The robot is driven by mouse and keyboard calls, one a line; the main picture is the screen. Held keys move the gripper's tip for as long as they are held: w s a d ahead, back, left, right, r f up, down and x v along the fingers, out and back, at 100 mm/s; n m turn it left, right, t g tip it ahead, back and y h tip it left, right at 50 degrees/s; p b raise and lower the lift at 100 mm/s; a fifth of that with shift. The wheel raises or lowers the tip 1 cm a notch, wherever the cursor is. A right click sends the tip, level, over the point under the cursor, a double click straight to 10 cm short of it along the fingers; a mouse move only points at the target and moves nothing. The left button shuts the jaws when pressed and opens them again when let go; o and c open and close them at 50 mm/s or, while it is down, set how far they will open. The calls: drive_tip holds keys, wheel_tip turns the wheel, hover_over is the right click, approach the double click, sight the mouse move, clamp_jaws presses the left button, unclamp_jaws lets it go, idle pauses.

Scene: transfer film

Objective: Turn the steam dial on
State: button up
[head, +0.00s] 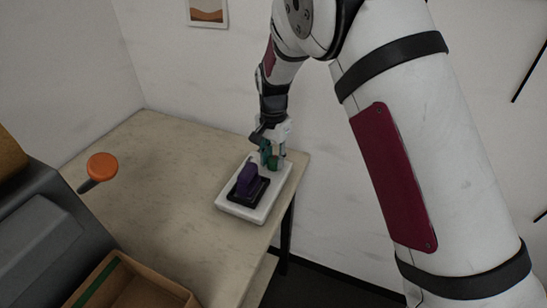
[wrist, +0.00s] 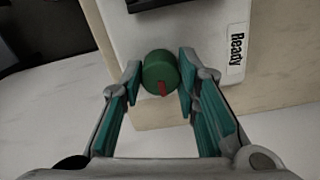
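The dial is a green round knob with a red pointer mark (wrist: 160,71), on the white device by the "Ready" label in the wrist view. In the head view the green knob (head: 273,163) is partly hidden by my fingers. My gripper (wrist: 160,82) is open, with one teal-padded finger on each side of the knob. The white device (head: 245,215) sits near the table's right edge and carries a purple block (head: 247,178) on a black tray (head: 262,190).
The beige table (head: 150,170) is mostly clear left of the device. A wooden box (head: 150,292) is at the front left. The wall is close behind the table.

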sight(273, 160)
drive_tip(key=o, duration=0.4)
drive_tip(key=shift+s+a, duration=0.1)
drive_tip(key=shift+o, duration=0.2)
wheel_tip(273, 160, up, 12)
idle(0.4)
